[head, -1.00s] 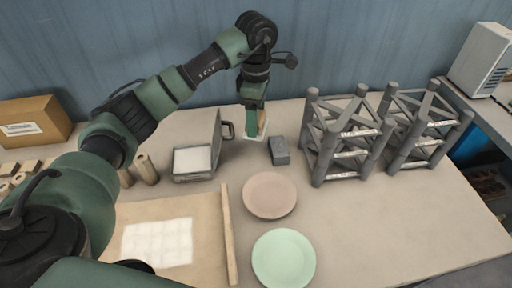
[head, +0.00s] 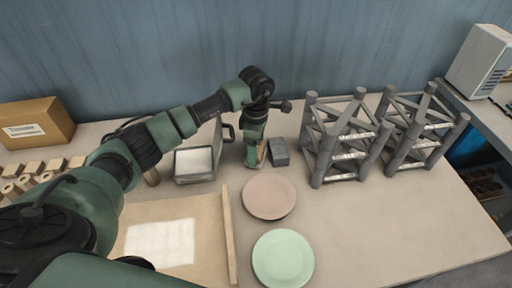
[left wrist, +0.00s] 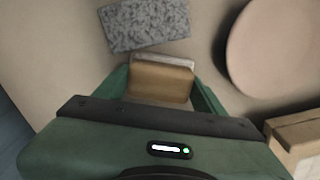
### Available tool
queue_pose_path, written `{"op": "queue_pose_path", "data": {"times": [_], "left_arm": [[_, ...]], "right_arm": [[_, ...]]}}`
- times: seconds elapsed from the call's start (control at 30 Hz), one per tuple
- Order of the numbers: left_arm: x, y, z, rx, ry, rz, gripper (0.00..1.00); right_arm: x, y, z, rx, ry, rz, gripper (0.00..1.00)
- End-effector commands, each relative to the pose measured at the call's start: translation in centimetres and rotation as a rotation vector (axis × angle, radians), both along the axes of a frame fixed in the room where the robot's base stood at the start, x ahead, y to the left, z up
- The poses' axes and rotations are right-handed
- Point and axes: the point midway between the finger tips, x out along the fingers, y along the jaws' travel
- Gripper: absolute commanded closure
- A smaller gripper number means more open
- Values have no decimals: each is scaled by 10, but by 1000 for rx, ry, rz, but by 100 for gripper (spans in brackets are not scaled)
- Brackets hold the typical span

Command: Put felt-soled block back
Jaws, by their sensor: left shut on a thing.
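The felt-soled block (left wrist: 160,82) is a small tan wooden block with a paler layer along its far edge. In the left wrist view it sits between the fingers of my left gripper (left wrist: 163,88), which is shut on it. In the head view my left gripper (head: 254,160) points down close to the table, between the open metal case (head: 194,178) and a dark grey block (head: 279,152). The gripper hides much of the held block there. I cannot tell whether the block touches the table. My right gripper is not in view.
The grey speckled block also shows in the left wrist view (left wrist: 145,24), just beyond the held block. A pink plate (head: 269,196) and a green plate (head: 283,258) lie in front. Grey racks (head: 345,150) stand to the right. A wooden strip (head: 229,235) edges a board at left.

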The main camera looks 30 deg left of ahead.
Motion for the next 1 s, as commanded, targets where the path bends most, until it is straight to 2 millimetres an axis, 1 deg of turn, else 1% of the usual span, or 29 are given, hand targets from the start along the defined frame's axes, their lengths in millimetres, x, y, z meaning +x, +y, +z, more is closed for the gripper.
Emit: {"op": "queue_pose_path", "data": {"times": [0.13, 0.17, 0.2, 0.23, 0.47, 0.57, 0.63, 0.77, 0.9, 1.0], "left_arm": [[0, 0, -4, 0, -1, 0, 95], [0, 0, -3, 0, -1, 0, 24], [0, 0, -3, 0, -1, 0, 13], [0, 0, -3, 0, 0, 0, 8], [0, 0, -2, 0, 0, 0, 8], [0, 0, 3, 0, 1, 0, 8], [1, 0, 9, 0, -4, -1, 8], [2, 1, 33, 2, -7, 0, 8], [2, 0, 65, 1, -7, -1, 8], [1, 0, 85, 1, -5, 0, 8]], "right_arm": [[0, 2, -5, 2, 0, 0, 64], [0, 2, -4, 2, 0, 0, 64], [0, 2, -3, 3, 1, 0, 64], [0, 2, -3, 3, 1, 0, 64], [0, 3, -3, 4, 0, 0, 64], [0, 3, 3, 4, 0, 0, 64], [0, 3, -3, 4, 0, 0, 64], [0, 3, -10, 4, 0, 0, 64], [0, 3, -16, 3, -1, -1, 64], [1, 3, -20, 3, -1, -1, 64]]}}
